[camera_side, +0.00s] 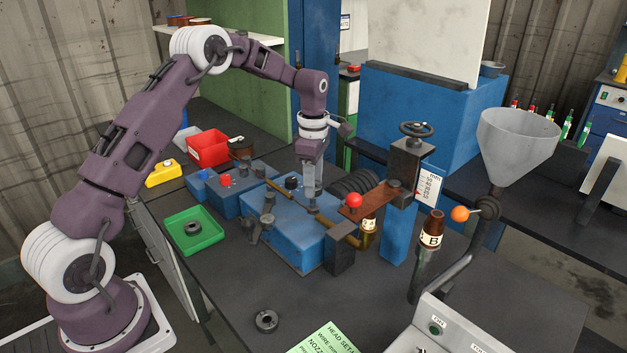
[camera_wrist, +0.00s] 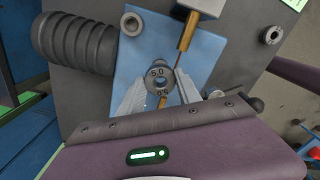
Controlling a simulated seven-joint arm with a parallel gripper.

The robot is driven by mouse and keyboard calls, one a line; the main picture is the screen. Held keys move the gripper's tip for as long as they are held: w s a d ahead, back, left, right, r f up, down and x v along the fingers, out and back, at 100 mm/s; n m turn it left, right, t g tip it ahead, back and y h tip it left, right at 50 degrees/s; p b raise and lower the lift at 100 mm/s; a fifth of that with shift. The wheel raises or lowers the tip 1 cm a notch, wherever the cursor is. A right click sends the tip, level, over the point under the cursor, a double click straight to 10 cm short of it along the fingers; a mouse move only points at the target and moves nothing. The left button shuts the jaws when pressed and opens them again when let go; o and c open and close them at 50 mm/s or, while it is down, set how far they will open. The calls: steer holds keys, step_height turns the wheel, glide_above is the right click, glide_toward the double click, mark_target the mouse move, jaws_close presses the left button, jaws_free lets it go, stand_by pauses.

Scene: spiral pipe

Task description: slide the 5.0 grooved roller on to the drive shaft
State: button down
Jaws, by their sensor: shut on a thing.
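My gripper (camera_side: 312,190) points down over the blue machine block (camera_side: 290,235) in the side view. In the wrist view, its two pale fingers (camera_wrist: 161,90) are shut on the grey ring-shaped 5.0 grooved roller (camera_wrist: 158,76). The roller's marked face and centre hole are toward the camera. In the side view I cannot clearly make out the roller. A round metal end (camera_wrist: 132,24) shows on the blue block, above and left of the roller in the wrist view; it may be the drive shaft, but I cannot be sure. It appears apart from the roller.
A brass rod (camera_wrist: 187,32) runs beside the roller into a dark block. Another roller (camera_side: 193,228) lies in the green tray (camera_side: 182,243), and one more (camera_side: 266,321) lies on the bench. The front bench is mostly clear.

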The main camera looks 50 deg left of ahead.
steer(key=shift+f, duration=2.25)
steer(key=c, duration=0.7)
jaws_free()
steer(key=shift+c, duration=0.2)
step_height(320, 180, up, 7)
steer(key=shift+f, duration=0.1)
steer(key=s+d+r+m+t, duration=0.1)
steer(key=s+d+r+m, duration=0.4)
steer(key=r, duration=0.3)
steer(key=s+d+r+m+t, duration=0.1)
steer(key=s+d+r+m, duration=0.25)
steer(key=s+r, duration=0.35)
steer(key=s+d+m+t, duration=0.1)
steer(key=s+d+m, duration=0.1)
steer(key=s+m, duration=0.5)
steer(key=s+d+m+t, duration=0.2)
steer(key=s+m, duration=0.6)
steer(key=s, duration=0.7)
steer(key=shift+s+d+r+t, duration=0.2)
steer(key=shift+d+r+t, duration=0.15)
steer(key=shift+d, duration=0.15)
